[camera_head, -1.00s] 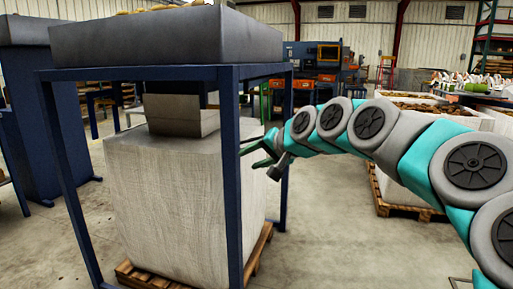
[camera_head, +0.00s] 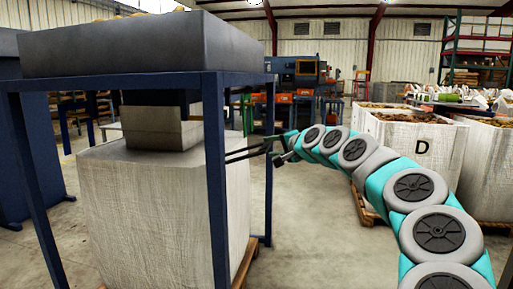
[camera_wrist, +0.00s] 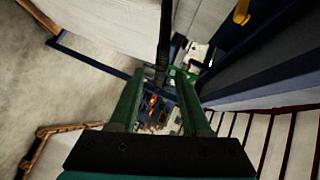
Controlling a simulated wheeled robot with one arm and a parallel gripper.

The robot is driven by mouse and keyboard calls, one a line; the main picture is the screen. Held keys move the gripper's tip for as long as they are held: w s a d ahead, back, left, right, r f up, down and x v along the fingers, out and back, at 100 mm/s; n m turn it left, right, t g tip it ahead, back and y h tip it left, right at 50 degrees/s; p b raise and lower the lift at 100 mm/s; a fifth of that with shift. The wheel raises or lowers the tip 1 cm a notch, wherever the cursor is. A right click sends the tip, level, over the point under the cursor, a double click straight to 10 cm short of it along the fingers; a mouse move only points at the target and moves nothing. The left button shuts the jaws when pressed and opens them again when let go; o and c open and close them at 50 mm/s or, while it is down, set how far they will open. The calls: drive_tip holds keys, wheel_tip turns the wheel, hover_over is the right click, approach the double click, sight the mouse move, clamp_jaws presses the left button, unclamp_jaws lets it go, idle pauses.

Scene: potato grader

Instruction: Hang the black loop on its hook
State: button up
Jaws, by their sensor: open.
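The black loop (camera_head: 244,153) shows in the head view as two thin dark strands sticking out from the upper right of the big white bag (camera_head: 165,215), behind a blue post. In the wrist view the black loop (camera_wrist: 163,45) is a dark strap coming down between my fingertips. My gripper (camera_head: 279,151) is at the strands' right end; it also shows in the wrist view (camera_wrist: 159,76), open, one green finger on each side of the strap. A yellow curved piece (camera_wrist: 242,12) by the blue beam at the upper right may be the hook; I cannot tell.
A blue frame (camera_head: 214,180) with a grey hopper (camera_head: 140,45) on top stands around the bag. Its posts are close to my gripper. More white bags, one marked D (camera_head: 405,145), stand at the right. The floor between is clear.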

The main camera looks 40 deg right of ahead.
drive_tip(key=x, duration=0.6)
drive_tip(key=shift+w, duration=0.4)
drive_tip(key=shift+f, duration=0.15)
drive_tip(key=shift+c, duration=0.4)
clamp_jaws()
idle(0.6)
